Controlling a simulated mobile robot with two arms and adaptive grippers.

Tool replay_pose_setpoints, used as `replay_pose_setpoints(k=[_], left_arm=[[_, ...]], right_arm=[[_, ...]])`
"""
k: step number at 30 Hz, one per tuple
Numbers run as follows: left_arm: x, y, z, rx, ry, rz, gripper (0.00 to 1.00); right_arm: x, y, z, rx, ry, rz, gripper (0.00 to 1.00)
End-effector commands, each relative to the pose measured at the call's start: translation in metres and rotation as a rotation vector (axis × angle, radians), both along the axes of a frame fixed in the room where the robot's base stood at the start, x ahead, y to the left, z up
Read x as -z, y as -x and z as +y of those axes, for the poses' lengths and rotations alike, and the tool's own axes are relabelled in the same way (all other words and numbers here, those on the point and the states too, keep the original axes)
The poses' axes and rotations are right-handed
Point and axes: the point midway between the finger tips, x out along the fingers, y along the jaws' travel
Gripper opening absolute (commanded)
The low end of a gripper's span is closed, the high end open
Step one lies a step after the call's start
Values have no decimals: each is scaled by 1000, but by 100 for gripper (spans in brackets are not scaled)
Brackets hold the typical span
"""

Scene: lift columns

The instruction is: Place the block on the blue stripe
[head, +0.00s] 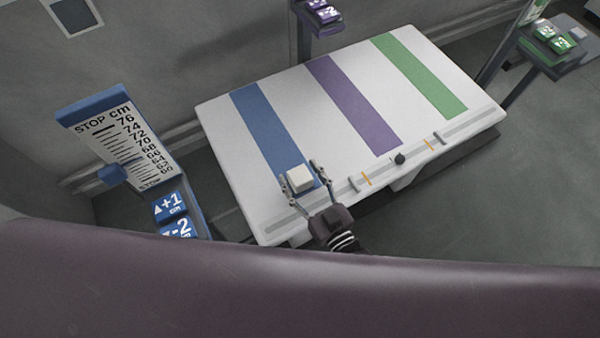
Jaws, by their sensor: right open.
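The white block (300,178) sits at the near end of the blue stripe (262,130) on the white table (298,118). My right gripper (300,178) is at the table's near edge with its fingers open, one on each side of the block. From this view I cannot tell whether the fingers touch the block. The purple stripe (350,103) and green stripe (418,75) lie further right on the table. My left gripper is not in view.
A blue-topped column with a centimetre scale (125,140) and blue buttons (170,206) stands left of the table. Purple buttons (320,10) are behind it and green buttons (556,42) at the far right. A black knob (400,158) sits on the table's near rail.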

Motion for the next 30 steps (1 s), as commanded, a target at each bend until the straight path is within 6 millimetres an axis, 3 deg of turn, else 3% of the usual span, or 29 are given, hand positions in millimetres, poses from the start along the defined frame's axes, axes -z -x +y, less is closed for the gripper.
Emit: replay_pose_setpoints(k=[9,15,21,30], left_arm=[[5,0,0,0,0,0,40],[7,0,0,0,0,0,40],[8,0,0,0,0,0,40],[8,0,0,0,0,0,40]], right_arm=[[4,58,-39,-1,4,6,56],[2,84,-57,-1,4,4,56],[1,94,-64,-1,1,2,56],[1,95,-64,0,1,2,56]])
